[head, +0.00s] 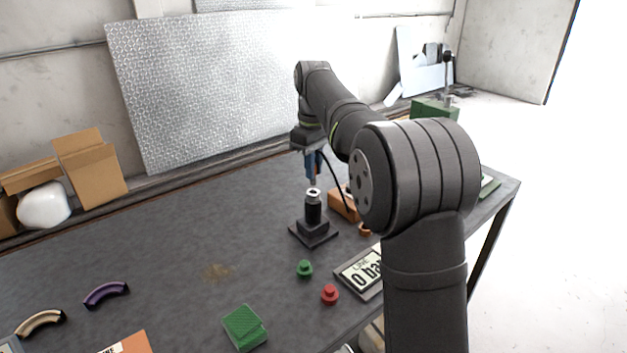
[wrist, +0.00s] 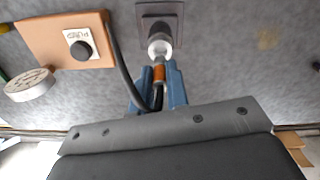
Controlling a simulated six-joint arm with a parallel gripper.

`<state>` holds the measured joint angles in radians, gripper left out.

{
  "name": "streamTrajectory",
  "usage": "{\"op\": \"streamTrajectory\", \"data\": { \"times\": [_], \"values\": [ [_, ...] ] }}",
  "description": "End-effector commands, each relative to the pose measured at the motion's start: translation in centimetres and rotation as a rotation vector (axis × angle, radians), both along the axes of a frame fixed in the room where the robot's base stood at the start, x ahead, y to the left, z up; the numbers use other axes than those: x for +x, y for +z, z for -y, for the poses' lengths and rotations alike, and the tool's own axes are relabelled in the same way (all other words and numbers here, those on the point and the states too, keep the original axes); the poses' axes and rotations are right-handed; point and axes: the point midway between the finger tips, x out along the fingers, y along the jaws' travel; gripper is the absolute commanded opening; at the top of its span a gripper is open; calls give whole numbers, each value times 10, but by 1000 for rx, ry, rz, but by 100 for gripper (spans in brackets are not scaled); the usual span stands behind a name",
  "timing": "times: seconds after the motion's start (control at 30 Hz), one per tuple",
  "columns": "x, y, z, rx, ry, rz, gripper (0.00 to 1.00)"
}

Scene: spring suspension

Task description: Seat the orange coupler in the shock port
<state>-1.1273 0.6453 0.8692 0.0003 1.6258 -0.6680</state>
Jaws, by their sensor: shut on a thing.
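My gripper (head: 313,170) has blue fingers and is above the shock in the head view. In the wrist view my gripper (wrist: 157,85) is shut on the orange coupler (wrist: 159,73), with a black hose running back from it. The shock (head: 313,210) is a black upright cylinder on a square dark base. Its silver port (head: 313,192) faces up under the fingers, and the port (wrist: 160,46) lies just past the coupler's end in the wrist view. Whether coupler and port touch, I cannot tell.
The orange pump box (head: 341,204) stands close behind the shock, with the hose near it. A green knob (head: 305,269), a red knob (head: 330,293), a display panel (head: 361,272) and a green block (head: 245,327) lie in front. The table left of the shock is mostly clear.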

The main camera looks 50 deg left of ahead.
Motion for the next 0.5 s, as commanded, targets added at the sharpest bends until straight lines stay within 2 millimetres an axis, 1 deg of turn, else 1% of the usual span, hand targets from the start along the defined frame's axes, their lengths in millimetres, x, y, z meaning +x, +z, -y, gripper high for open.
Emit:
{"op": "streamTrajectory", "data": {
  "times": [0.07,0.3,0.5],
  "values": [
    [0,-6,0,-2,0,-1,0],
    [0,-38,0,-1,0,-2,0],
    [0,-40,0,1,0,-1,0]
  ]
}}
